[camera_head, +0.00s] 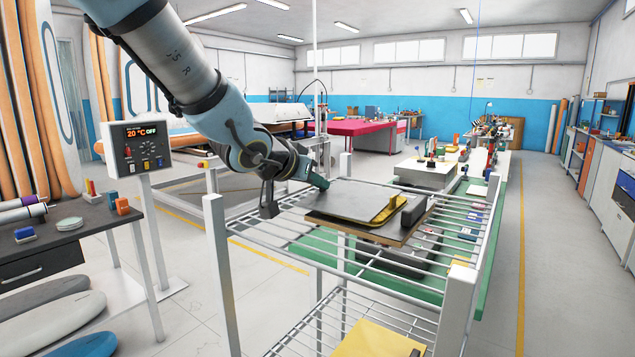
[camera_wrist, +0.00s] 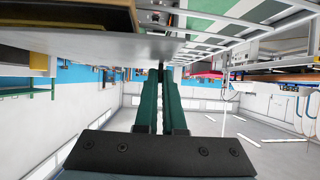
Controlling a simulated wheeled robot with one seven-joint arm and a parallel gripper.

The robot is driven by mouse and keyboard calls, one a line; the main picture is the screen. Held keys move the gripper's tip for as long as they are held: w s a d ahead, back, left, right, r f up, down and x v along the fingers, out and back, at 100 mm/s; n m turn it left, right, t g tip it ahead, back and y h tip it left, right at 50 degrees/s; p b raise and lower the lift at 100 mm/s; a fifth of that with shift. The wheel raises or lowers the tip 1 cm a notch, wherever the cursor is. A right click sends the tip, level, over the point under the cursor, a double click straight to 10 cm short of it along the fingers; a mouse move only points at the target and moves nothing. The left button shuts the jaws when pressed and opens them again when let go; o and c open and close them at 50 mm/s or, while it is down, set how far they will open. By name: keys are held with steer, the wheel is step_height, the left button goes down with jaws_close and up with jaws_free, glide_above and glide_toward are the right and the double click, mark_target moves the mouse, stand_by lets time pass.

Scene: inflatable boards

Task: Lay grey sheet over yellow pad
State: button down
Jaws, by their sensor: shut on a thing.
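The grey sheet (camera_head: 352,200) spreads flat over the yellow pad (camera_head: 368,221), whose yellow edge shows along the near and right sides. Both are above a brown board (camera_head: 398,236) on the wire rack's top shelf. My gripper (camera_head: 322,183) is at the sheet's far left edge, its green fingers shut on that edge. In the wrist view the fingers (camera_wrist: 160,72) are close together, and the grey sheet (camera_wrist: 95,45) runs left from their tips. Most of the pad is hidden under the sheet; I cannot tell whether the sheet touches it everywhere.
The white wire rack (camera_head: 215,255) has tall corner posts. A dark block (camera_head: 413,212) stands at the pad's right end. A yellow sheet (camera_head: 375,340) lies on the lower shelf. A control box (camera_head: 140,148) and grey bench (camera_head: 75,235) stand at left.

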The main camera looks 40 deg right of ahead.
steer(key=shift+f, duration=0.1)
steer(key=c, duration=0.9)
jaws_free()
steer(key=shift+c, duration=0.2)
steer(key=p+v, duration=0.2)
steer(key=v, duration=0.8)
steer(key=shift+s+a+p, duration=0.1)
steer(key=shift+a+p, duration=0.25)
steer(key=shift+p, duration=0.05)
steer(key=shift+a, duration=0.1)
